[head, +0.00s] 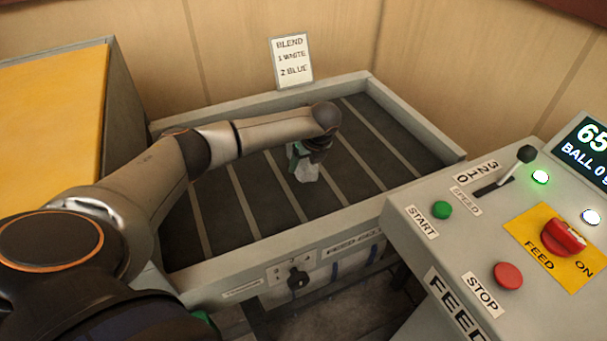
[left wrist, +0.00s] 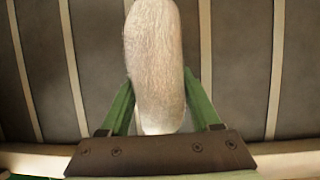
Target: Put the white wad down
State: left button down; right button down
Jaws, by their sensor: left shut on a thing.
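My left gripper (head: 298,158) reaches over the dark slatted tray (head: 222,200) with its jaws pointing down. It is shut on the white wad (head: 306,171), which hangs below the gripper, over or on the tray's dark surface; I cannot tell whether it touches. In the left wrist view, the white wad (left wrist: 155,65) is long and rounded, between the two green fingers (left wrist: 158,100). Dark strips and pale slats show behind it. My right gripper is not in view.
A sign (head: 291,61) at the tray's back reads "BLEND 1 WHITE 2 BLUE". The control panel (head: 465,240) at right has a green START button (head: 442,209), a red STOP button (head: 508,276) and a red FEED switch (head: 563,238). The tray's visible bed is otherwise clear, with raised rims.

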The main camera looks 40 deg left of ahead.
pick_arm(q)
jog(key=shift+w+a+f+b, duration=0.15)
jog(key=shift+w+f+b, duration=0.1)
jog(key=shift+f+b, duration=0.3)
jog(key=shift+w+a+f+b, duration=0.1)
jog(key=shift+f+b, duration=1.05)
jog(key=shift+f, duration=0.2)
jog(key=shift+f, duration=0.1)
jog(key=shift+f+b, duration=0.55)
jog(key=shift+b, duration=0.05)
jog(key=shift+c, duration=0.5)
grip_release()
jog(key=shift+r+p, duration=0.6)
jog(key=shift+r, duration=0.05)
jog(key=v, duration=1.2)
